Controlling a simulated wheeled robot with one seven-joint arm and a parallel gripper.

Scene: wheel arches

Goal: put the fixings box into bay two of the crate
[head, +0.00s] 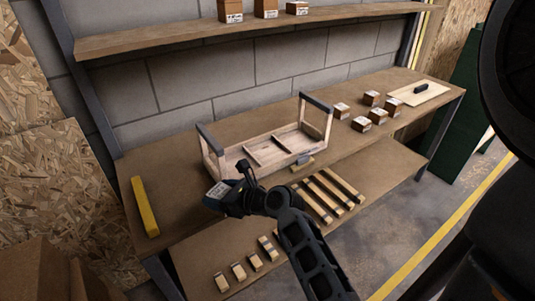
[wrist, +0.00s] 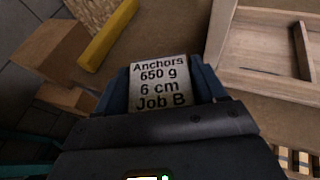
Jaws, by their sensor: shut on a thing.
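The fixings box (wrist: 158,82) has a white label reading "Anchors 650 g 6 cm Job B". My gripper (wrist: 162,88) is shut on it, with a blue finger on each side. In the head view the box's pale label (head: 218,190) shows at the end of my gripper (head: 224,198), left of and in front of the crate. The crate (head: 238,153) is a pale wooden tray with raised dark-topped ends and two dividers making three bays. The bays look empty in the head view. Part of the crate (wrist: 262,88) shows at the right of the wrist view. The box is outside the crate.
A yellow bar (head: 145,207) lies on the bench's left end. Several small boxes (head: 361,124) stand right of the crate, near a pale board (head: 418,94) with a dark object. A small block (head: 302,163) sits by the crate's front. A shelf (head: 180,38) runs above.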

